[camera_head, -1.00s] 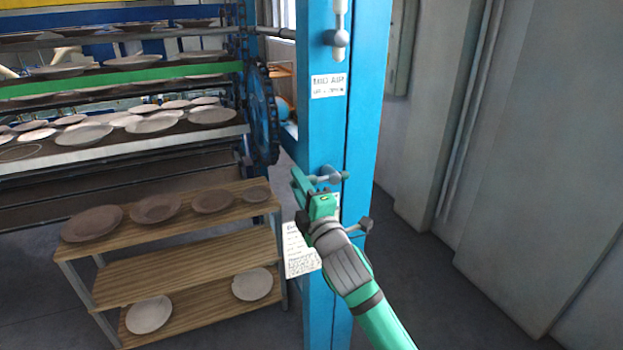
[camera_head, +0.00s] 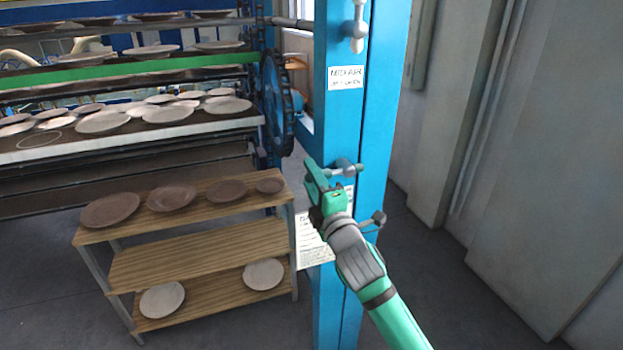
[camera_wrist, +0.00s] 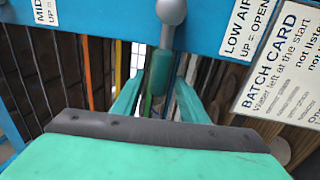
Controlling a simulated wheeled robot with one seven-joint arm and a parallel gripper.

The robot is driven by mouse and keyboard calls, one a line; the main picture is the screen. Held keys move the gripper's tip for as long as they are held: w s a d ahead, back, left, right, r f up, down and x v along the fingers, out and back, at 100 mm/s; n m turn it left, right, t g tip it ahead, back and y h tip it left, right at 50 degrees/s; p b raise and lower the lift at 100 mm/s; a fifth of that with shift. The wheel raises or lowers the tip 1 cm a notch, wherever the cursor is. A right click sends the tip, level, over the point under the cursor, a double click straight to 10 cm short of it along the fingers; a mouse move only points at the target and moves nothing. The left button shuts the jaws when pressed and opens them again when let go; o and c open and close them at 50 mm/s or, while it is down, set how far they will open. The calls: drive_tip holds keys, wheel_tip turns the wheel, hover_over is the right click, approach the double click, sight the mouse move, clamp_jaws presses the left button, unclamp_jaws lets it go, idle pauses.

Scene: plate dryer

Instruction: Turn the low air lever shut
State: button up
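The low air lever (camera_head: 345,166) is on the front of the blue post (camera_head: 333,125). It points roughly sideways to the left from its grey hub. In the wrist view, the lever's grey ball-shaped hub (camera_wrist: 171,11) is at the top, and its handle (camera_wrist: 160,68) runs down between my fingers. My gripper (camera_head: 318,178) is at the handle, with its green fingers on either side; it also shows in the wrist view (camera_wrist: 158,95). The fingers look apart, with a gap beside the handle. Contact cannot be made out. The low air label (camera_wrist: 246,28) reads "UP = OPEN".
Another lever (camera_head: 358,25) stands upright higher on the post, above a label (camera_head: 345,78). A batch card (camera_wrist: 285,70) is beside the low air label. A wooden shelf (camera_head: 190,250) with plates and a toothed wheel (camera_head: 277,103) are left of the post. Bare floor lies right.

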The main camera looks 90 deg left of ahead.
drive_tip(key=shift+w, duration=0.15)
drive_tip(key=v, duration=1)
drive_tip(key=shift+d, duration=0.4)
drive_tip(key=shift+f, duration=0.1)
drive_tip(key=shift+w, duration=0.1)
